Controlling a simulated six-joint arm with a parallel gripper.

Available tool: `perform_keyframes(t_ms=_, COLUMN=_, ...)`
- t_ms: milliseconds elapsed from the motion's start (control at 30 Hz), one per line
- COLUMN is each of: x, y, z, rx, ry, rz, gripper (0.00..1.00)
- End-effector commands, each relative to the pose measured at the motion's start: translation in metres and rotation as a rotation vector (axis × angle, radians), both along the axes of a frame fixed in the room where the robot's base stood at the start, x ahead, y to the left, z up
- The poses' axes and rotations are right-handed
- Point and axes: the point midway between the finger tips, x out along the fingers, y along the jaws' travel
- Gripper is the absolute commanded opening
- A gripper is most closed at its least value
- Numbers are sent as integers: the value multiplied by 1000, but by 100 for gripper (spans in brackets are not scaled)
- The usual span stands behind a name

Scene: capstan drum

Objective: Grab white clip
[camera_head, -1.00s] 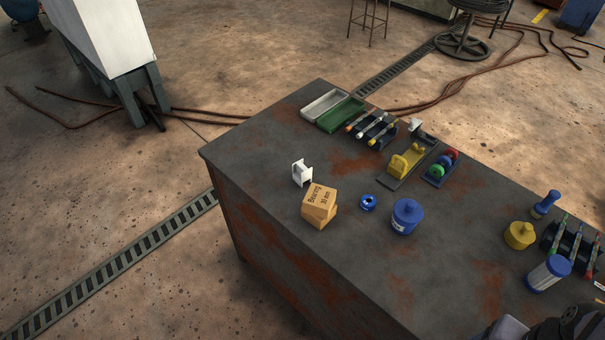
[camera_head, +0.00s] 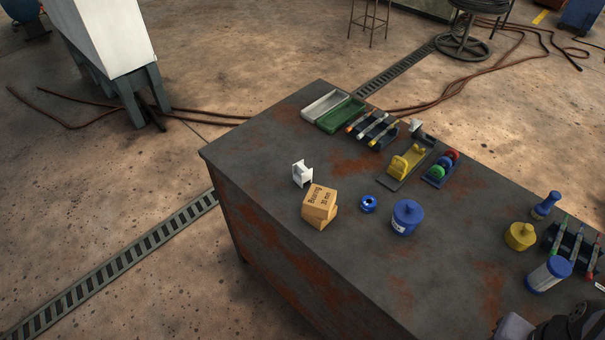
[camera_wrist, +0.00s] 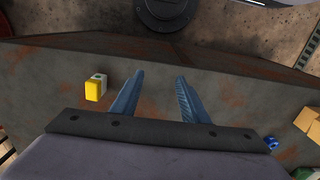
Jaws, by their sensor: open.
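A small white piece with two upright flanges (camera_head: 302,173), the likely white clip, stands on the dark workbench (camera_head: 255,150) just behind the cardboard boxes. I cannot make it out in the wrist view. My gripper (camera_wrist: 159,76) shows in the wrist view with its two blue fingers apart and nothing between them. It is over the bench, near an edge. In the head view only a dark part of my arm shows at the bottom right corner, far from the white piece.
Stacked bearing boxes (camera_head: 319,205), a blue ring (camera_head: 368,203) and a blue jar (camera_head: 405,217) stand near the white piece. Trays (camera_head: 340,114), a rack of tools (camera_head: 372,131) and a yellow fixture (camera_head: 407,162) lie behind. A yellow block (camera_wrist: 92,91) is left of my fingers.

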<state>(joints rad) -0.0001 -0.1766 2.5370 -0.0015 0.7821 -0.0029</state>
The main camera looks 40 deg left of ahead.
Motion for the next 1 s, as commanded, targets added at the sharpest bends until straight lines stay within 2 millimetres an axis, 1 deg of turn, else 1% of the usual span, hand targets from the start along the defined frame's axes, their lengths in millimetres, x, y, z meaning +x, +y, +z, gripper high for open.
perform_keyframes(t_ms=100, x=1, y=0, z=21, rx=0, ry=-8, rz=0, gripper=41)
perform_keyframes(t_ms=267, x=1, y=0, z=48, rx=0, ry=-9, rz=0, gripper=41)
perform_keyframes(t_ms=333, x=15, y=13, z=39, rx=10, ry=-39, rz=47, gripper=41)
perform_keyframes(t_ms=467, x=43, y=39, z=33, rx=33, ry=-117, rz=127, gripper=41)
perform_keyframes(t_ms=567, x=66, y=65, z=28, rx=56, ry=-188, rz=199, gripper=41)
perform_keyframes(t_ms=667, x=91, y=102, z=23, rx=89, ry=-273, rz=285, gripper=41)
perform_keyframes(t_ms=767, x=115, y=154, z=18, rx=134, ry=-379, rz=390, gripper=41)
perform_keyframes(t_ms=800, x=124, y=179, z=17, rx=158, ry=-428, rz=437, gripper=41)
perform_keyframes(t_ms=867, x=134, y=223, z=16, rx=200, ry=-506, rz=510, gripper=41)
perform_keyframes(t_ms=900, x=139, y=253, z=16, rx=229, ry=-560, rz=559, gripper=41)
perform_keyframes(t_ms=967, x=140, y=299, z=17, rx=278, ry=-639, rz=625, gripper=41)
perform_keyframes(t_ms=1000, x=139, y=329, z=18, rx=310, ry=-690, rz=666, gripper=41)
